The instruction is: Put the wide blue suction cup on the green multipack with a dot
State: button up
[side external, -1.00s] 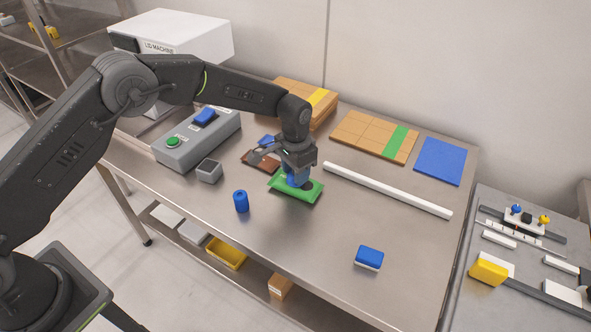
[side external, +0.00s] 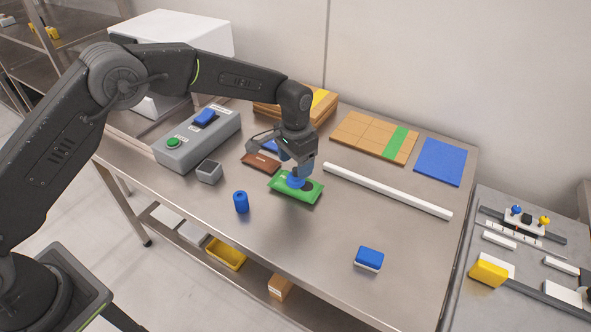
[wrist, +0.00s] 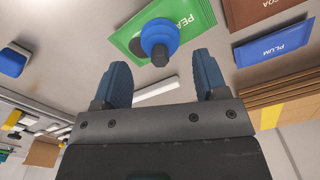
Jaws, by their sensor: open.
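The wide blue suction cup (side external: 296,182) stands upright on the green multipack (side external: 281,189), which lies flat on the steel table. The dark dot (side external: 308,186) shows beside the cup, which may cover part of it. The wrist view also shows the cup (wrist: 160,36), the green pack (wrist: 195,14) and an edge of the dot (wrist: 136,47). My gripper (side external: 297,161) is above the cup. Its blue fingers (wrist: 161,78) are spread with nothing between them, and the cup appears beyond their tips.
A narrow blue cylinder (side external: 241,202) and a grey cube (side external: 209,171) stand to the left. Brown (side external: 261,162) and blue PLUM (wrist: 272,43) packs lie behind. A white bar (side external: 385,190) and a blue-and-white block (side external: 369,258) are to the right. The front middle is clear.

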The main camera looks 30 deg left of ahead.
notch_tip(320, 180, up, 9)
jog(key=shift+f, duration=0.15)
notch_tip(320, 180, up, 9)
jog(key=n+t, duration=0.1)
send_over(295, 169)
jog(key=s+a, duration=0.4)
jog(key=s, duration=0.1)
jog(key=s+a+r+n+t, duration=0.1)
jog(key=s+a+r+t, duration=0.1)
jog(key=s+a+r, duration=0.5)
jog(key=s+a+f+n+t, duration=0.1)
jog(key=s, duration=0.9)
jog(key=s+a+f+n+t, duration=0.1)
jog(key=s+a, duration=0.1)
jog(key=s, duration=0.9)
jog(key=shift+f+t, duration=0.3)
